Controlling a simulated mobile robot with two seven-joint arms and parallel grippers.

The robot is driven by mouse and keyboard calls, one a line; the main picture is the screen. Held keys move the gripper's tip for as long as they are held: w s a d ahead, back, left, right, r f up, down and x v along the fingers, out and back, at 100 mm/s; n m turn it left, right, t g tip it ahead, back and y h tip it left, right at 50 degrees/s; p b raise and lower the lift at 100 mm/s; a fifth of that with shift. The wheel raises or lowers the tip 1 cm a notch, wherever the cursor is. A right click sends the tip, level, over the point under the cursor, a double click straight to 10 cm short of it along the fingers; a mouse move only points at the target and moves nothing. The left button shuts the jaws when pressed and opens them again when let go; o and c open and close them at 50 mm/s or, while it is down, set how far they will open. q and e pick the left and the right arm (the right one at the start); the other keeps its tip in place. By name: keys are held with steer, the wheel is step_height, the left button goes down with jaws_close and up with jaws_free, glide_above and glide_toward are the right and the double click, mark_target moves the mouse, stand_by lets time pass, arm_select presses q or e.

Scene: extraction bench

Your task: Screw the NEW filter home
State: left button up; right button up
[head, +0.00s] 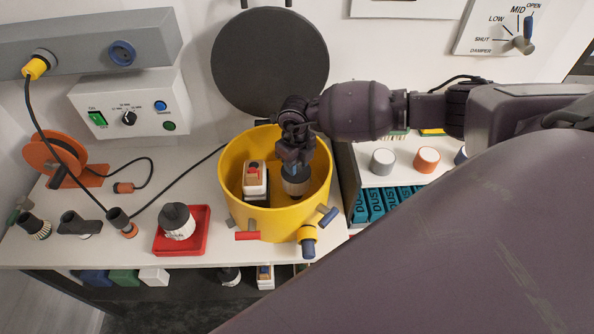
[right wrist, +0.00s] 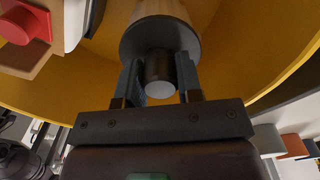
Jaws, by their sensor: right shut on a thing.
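My right gripper (head: 295,165) reaches down into the open yellow drum (head: 233,165). It is shut on the filter (head: 295,182), whose dark round end cap also shows in the right wrist view (right wrist: 160,38). The two fingers (right wrist: 160,85) close on either side of the small knob (right wrist: 160,70) on that cap, and a pale body shows beyond it. The filter's far end is hidden, so I cannot tell whether it is seated or threaded. A white-and-dark cylinder (head: 177,222) stands in a red tray (head: 181,243) left of the drum. My left gripper is not in view.
Inside the drum, a white box with a red part (head: 255,178) stands left of the filter. A dark round lid (head: 270,62) is behind the drum. Colored cups (head: 383,161) stand on the right shelf. A cable reel (head: 55,150) and nozzles (head: 80,223) occupy the left bench.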

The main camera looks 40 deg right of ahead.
steer(key=m+p, duration=0.1)
steer(key=m, duration=0.2)
steer(key=shift+r+p, duration=0.1)
steer(key=shift+p, duration=0.2)
steer(key=shift+m, duration=0.9)
steer(key=o, duration=0.9)
steer(key=shift+o, duration=0.6)
